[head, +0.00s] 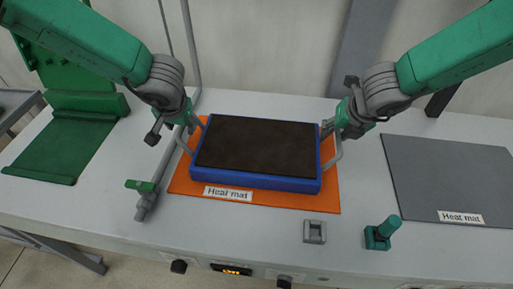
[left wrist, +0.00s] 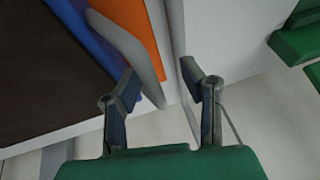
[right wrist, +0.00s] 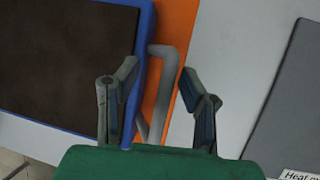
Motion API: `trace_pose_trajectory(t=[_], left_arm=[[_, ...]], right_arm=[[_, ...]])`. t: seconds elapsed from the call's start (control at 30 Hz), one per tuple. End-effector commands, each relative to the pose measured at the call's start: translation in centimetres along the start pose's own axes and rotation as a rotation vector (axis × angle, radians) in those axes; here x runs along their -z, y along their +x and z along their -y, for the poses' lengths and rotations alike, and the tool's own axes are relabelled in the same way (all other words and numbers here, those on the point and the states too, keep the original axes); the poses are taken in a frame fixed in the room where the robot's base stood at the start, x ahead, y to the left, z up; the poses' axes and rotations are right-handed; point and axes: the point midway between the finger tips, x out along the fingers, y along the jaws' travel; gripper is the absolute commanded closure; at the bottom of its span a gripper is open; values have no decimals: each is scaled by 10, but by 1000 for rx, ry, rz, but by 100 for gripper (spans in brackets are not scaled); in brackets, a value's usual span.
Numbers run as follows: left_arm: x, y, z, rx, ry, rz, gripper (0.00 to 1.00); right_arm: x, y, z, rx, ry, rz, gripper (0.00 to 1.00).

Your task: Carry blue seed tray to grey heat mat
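The blue seed tray (head: 258,183), filled with dark soil, lies flat on the orange heat mat (head: 325,203). It has a grey handle at each short end. The grey heat mat (head: 445,178) lies bare at the right. My left gripper (head: 192,132) is at the tray's left end. In the left wrist view its fingers (left wrist: 160,78) are apart, with the left handle (left wrist: 135,48) reaching between them. My right gripper (head: 333,130) is at the tray's right end. In the right wrist view its fingers (right wrist: 159,70) are apart on either side of the right handle (right wrist: 161,90).
A green folder-like stand (head: 65,145) is at the far left. A grey-green valve (head: 146,198) sits left of the tray. A small grey block (head: 314,232) and a teal lever fitting (head: 381,234) stand near the front edge. Bench between the two mats is bare.

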Motion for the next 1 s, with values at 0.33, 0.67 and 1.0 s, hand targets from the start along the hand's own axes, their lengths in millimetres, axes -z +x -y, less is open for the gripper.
trace_pose_trajectory(t=[0.33, 0.67, 1.0], left_arm=[[1, 3, -2, 1, 2, -2, 64], [0, 5, 1, -1, 1, -1, 100], [2, 1, 1, 2, 0, -1, 100]], right_arm=[[-1, 4, 2, -2, 2, 0, 64], [0, 4, -1, 2, 0, 1, 100], [-3, 0, -1, -2, 0, 2, 100]])
